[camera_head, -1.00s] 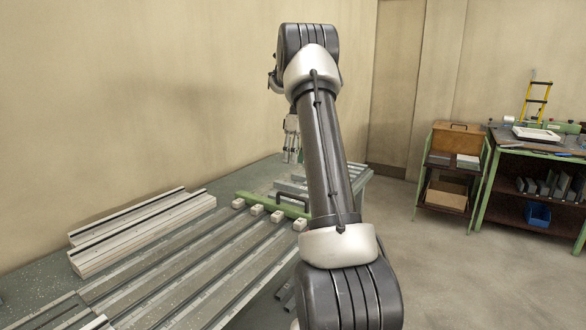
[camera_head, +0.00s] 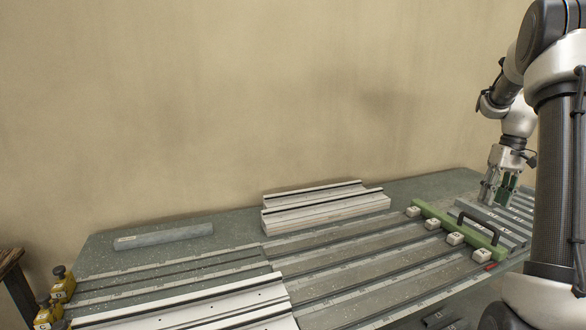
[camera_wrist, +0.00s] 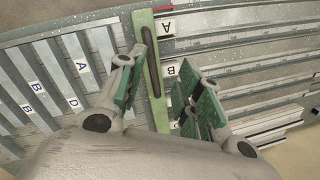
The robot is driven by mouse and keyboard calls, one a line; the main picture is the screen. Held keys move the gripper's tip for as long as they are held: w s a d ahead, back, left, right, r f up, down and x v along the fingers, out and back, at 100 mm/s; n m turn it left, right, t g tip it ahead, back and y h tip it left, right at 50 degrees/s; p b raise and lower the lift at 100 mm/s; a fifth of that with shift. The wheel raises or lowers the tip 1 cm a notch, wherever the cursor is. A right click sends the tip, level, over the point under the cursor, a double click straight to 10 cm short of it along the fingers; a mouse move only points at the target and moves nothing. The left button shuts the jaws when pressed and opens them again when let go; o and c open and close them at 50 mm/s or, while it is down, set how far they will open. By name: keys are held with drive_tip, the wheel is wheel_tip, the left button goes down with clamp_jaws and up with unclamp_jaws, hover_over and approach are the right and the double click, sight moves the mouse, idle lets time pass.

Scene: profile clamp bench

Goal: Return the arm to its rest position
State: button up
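My gripper (camera_head: 493,198) is at the right of the head view, on my raised arm, pointing down over the far right part of the bench (camera_head: 150,265). A green clamp bar (camera_head: 432,214) with a dark handle lies across the profile rails, left of the gripper in the head view. In the wrist view the bar (camera_wrist: 150,65) shows beyond the fingers, in the gap. I cannot tell the exact height of the gripper above the bench.
White profiles (camera_head: 325,208) are stacked at the back of the bench. A grey bar (camera_head: 163,237) lies at the back left. Yellow blocks with black knobs (camera_head: 62,287) stand at the left edge. Slots with lettered labels (camera_wrist: 50,85) show in the wrist view. A wall stands behind.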

drive_tip(key=s+a+r+t, duration=0.2)
drive_tip(key=s+a+r, duration=0.2)
drive_tip(key=s+a, duration=0.8)
drive_tip(key=s+a+r+n+t+h, duration=0.1)
drive_tip(key=s+a+r+t, duration=0.2)
drive_tip(key=s+a, duration=0.9)
drive_tip(key=shift+s+a+r+h, duration=0.25)
drive_tip(key=shift+s+r+h, duration=0.05)
drive_tip(key=shift+s+r, duration=0.6)
